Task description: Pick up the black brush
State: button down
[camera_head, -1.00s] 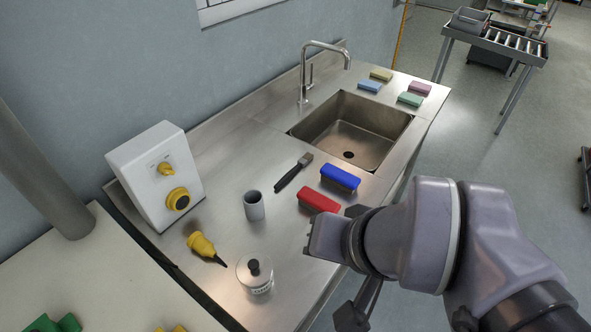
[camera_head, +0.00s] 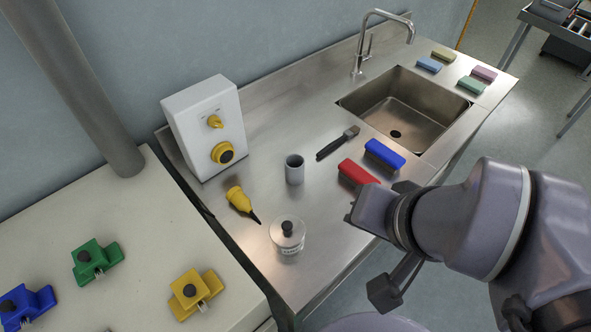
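The black brush (camera_head: 338,142) lies flat on the steel counter, between the grey cup and the sink, its dark handle pointing to the lower left. It is fully visible and nothing touches it. My gripper (camera_head: 368,205) is to the right of and nearer than the brush, over the counter's front edge by the red brush. It is apart from the black brush. The arm hides much of the gripper, so I cannot see whether its fingers are open or shut.
Near the black brush are a red brush (camera_head: 357,173), a blue brush (camera_head: 385,154) and a grey cup (camera_head: 295,170). The sink (camera_head: 402,107) and tap (camera_head: 366,42) lie beyond. Bare steel surrounds the black brush.

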aim_at(349, 134)
jog(key=i+l+u, duration=0.15)
jog(key=u, duration=0.25)
jog(key=i+l+u, duration=0.1)
jog(key=l+u, duration=0.25)
jog(key=i+l+u, duration=0.1)
jog(key=u, duration=0.3)
jog(key=l+u, duration=0.35)
jog(key=i+j, duration=0.05)
